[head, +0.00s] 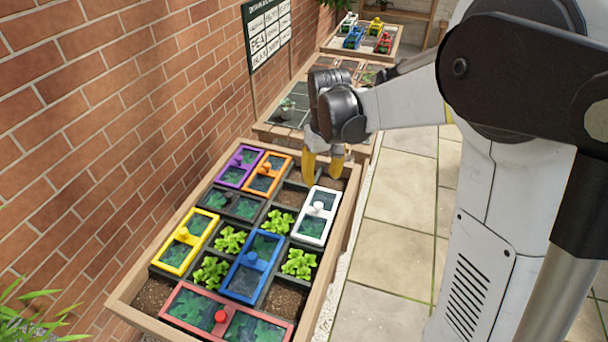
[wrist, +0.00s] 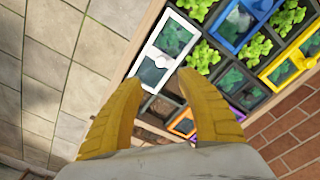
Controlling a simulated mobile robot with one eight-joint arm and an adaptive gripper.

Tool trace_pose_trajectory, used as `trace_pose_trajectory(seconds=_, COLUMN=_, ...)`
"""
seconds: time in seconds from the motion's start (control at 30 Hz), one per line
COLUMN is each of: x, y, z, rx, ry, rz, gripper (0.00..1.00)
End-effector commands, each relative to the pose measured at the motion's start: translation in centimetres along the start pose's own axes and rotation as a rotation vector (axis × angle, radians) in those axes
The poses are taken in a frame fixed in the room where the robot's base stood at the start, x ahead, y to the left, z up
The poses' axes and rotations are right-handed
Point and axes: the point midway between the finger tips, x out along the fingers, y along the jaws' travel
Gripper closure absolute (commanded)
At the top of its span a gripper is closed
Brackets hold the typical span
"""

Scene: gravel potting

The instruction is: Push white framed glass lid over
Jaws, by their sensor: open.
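The white framed glass lid (head: 317,215) lies flat over a cell near the right side of the wooden planter bed in the head view. It has a white knob in its middle. It also shows in the wrist view (wrist: 167,49), just beyond my fingertips. My gripper (head: 323,165) is above the far right corner of the bed, past the far end of the white lid. In the wrist view my gripper (wrist: 160,88) has its yellow fingers spread, with nothing held between them. I cannot tell whether a fingertip touches the lid.
Purple (head: 239,167), orange (head: 267,175), yellow (head: 184,242), blue (head: 251,267) and red (head: 225,315) lids lie in the bed among open cells with green plants. A brick wall (head: 110,100) runs along the left. Paving (head: 400,220) is clear on the right.

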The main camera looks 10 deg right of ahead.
Motion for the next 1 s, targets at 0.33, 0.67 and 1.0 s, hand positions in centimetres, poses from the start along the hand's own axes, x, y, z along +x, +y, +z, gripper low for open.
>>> trace_pose_trajectory(seconds=0.33, x=3.5, y=0.2, z=-1.1, rx=-0.017, ry=-0.049, rz=-0.009, gripper=0.55)
trace_pose_trajectory(seconds=0.67, x=10.0, y=0.1, z=-0.8, rx=-0.016, ry=-0.048, rz=-0.009, gripper=0.55)
trace_pose_trajectory(seconds=1.0, x=12.9, y=0.1, z=-0.6, rx=-0.016, ry=-0.048, rz=-0.009, gripper=0.55)
